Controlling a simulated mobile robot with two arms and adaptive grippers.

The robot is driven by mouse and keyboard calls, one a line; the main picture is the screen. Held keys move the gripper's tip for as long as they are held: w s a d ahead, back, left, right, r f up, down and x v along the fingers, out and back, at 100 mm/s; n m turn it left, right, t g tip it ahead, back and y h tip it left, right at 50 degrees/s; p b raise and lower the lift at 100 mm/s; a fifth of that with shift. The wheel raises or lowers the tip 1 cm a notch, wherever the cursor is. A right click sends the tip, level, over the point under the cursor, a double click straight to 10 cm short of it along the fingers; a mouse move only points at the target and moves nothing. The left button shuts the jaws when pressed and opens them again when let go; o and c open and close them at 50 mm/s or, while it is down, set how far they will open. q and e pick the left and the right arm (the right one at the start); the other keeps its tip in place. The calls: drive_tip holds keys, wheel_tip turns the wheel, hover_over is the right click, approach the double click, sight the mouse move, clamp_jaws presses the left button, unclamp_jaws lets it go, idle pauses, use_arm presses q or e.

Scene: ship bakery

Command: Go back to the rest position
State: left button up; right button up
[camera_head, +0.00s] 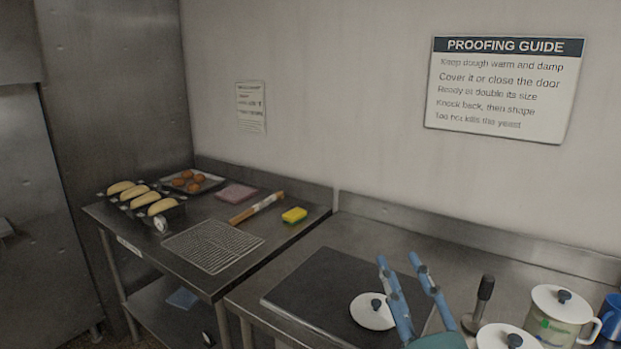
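My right gripper (400,262) shows at the bottom right, with two blue fingers pointing up and away from me. The fingers stand apart with nothing seen between them, so it is open and empty. It is in front of the steel counter, and its left finger overlaps the edge of a white lid with a dark knob (366,316). I cannot tell how high above the counter the gripper is. My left gripper is not in view.
The lid lies on a dark board (310,285). A white pot (553,328), a second white lid (491,336), a black-handled tool (485,290) and a blue mug (611,312) stand right. The left table holds loaves (138,197), a wire rack (213,245), rolling pin (257,207) and sponge (294,215).

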drive_tip(key=s+d+f+m+g+h, duration=0.1)
drive_tip(key=s+d+f+m+g, duration=0.2)
drive_tip(key=f, duration=0.5)
drive_tip(key=s+d+f+m+g+h, duration=0.25)
drive_tip(key=f+m, duration=0.25)
drive_tip(key=f, duration=0.3)
drive_tip(key=s+d+f+m+g+h, duration=0.1)
drive_tip(key=s+d+f+m+g, duration=0.15)
drive_tip(key=f, duration=0.45)
drive_tip(key=s+a+f+m+g+y, duration=0.25)
drive_tip(key=s+f+m+g, duration=0.6)
drive_tip(key=s+f, duration=0.95)
drive_tip(key=s+f+n+g, duration=0.2)
drive_tip(key=s+f+g, duration=0.1)
drive_tip(key=f, duration=1.9)
drive_tip(key=s+d+f+h, duration=0.1)
drive_tip(key=s+d+f, duration=0.2)
drive_tip(key=s+f, duration=1.4)
drive_tip(key=shift+s+f+g, duration=0.25)
drive_tip(key=shift+s+g, duration=0.1)
drive_tip(key=shift+s, duration=0.05)
